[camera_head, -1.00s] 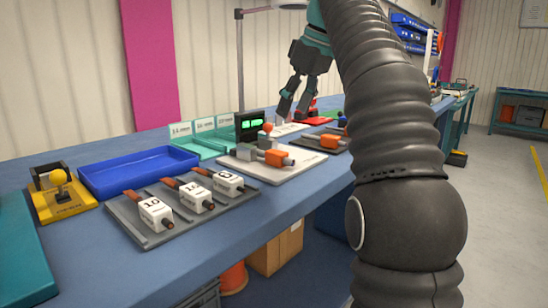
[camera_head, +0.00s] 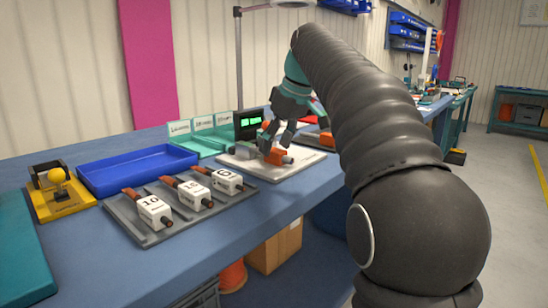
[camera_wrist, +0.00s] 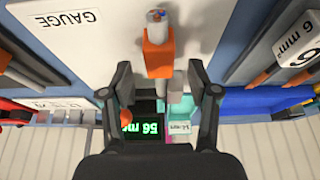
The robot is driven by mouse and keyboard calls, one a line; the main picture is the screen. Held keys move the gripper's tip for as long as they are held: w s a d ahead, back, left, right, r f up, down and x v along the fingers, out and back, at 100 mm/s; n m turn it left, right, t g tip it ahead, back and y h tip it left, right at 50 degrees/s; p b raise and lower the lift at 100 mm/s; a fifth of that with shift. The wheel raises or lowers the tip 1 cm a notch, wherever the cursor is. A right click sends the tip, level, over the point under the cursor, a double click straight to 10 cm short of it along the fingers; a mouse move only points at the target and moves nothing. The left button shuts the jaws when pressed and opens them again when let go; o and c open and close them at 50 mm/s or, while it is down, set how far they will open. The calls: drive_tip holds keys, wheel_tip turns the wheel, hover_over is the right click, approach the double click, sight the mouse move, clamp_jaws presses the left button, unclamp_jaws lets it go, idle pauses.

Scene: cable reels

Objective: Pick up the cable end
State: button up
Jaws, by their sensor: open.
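My gripper (camera_head: 272,138) is over the pale gauge board on the bench, near the orange block (camera_head: 276,156). In the wrist view my gripper (camera_wrist: 160,80) is open, its fingers apart on either side of a grey cylindrical part (camera_wrist: 170,85) joined to the orange block (camera_wrist: 158,55). A short grey cable end (camera_wrist: 157,18) with a coloured core sticks out of the orange block, toward the top of the wrist view. In the head view it is the grey stub (camera_head: 288,160). I cannot tell whether the fingers touch anything.
The board (camera_wrist: 70,30) is lettered GAUGE. A lit green display (camera_head: 249,121) stands behind it. A grey tray (camera_head: 150,235) with several numbered white blocks, an empty blue tray (camera_head: 138,170) and a yellow fixture (camera_head: 60,195) are to the left. The bench front is clear.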

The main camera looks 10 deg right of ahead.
drive_tip(key=shift+x, duration=1.15)
clamp_jaws()
drive_tip(key=shift+r, duration=0.1)
